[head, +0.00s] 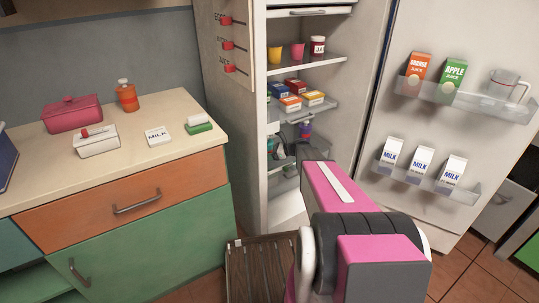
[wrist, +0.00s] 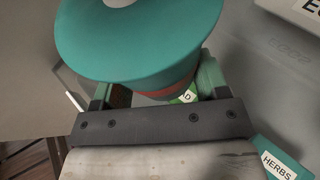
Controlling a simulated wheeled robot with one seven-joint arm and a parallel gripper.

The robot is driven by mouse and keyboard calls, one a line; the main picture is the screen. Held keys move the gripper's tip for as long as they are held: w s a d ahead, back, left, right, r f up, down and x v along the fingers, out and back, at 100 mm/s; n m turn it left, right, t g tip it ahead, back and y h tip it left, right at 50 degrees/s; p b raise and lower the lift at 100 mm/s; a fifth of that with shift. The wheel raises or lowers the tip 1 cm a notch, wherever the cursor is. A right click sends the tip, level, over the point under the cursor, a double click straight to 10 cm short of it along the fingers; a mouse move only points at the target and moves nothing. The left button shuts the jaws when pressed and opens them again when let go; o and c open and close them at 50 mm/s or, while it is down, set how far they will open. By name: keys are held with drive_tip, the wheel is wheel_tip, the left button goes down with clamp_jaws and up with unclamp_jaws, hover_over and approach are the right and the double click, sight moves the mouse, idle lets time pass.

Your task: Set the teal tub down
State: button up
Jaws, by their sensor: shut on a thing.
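The teal tub (wrist: 140,50) fills the upper middle of the wrist view. In the head view my pink arm reaches into the lower part of the open fridge (head: 330,59) and hides most of the gripper and tub.
A teal box marked "HERBS" (wrist: 280,164) lies close at lower right in the wrist view. A pale bin marked "EGGS" (wrist: 292,48) is at right. Fridge shelves above hold cups and small boxes (head: 292,86). The open door (head: 440,30) carries cartons.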

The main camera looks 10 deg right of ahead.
drive_tip(key=shift+f, duration=0.15)
drive_tip(key=o, duration=1.1)
drive_tip(key=shift+c, duration=0.2)
drive_tip(key=shift+s+d+r, duration=0.1)
drive_tip(key=shift+d+r, duration=0.2)
drive_tip(key=v, duration=1.1)
drive_tip(key=shift+s+d, duration=0.1)
drive_tip(key=shift+d, duration=0.05)
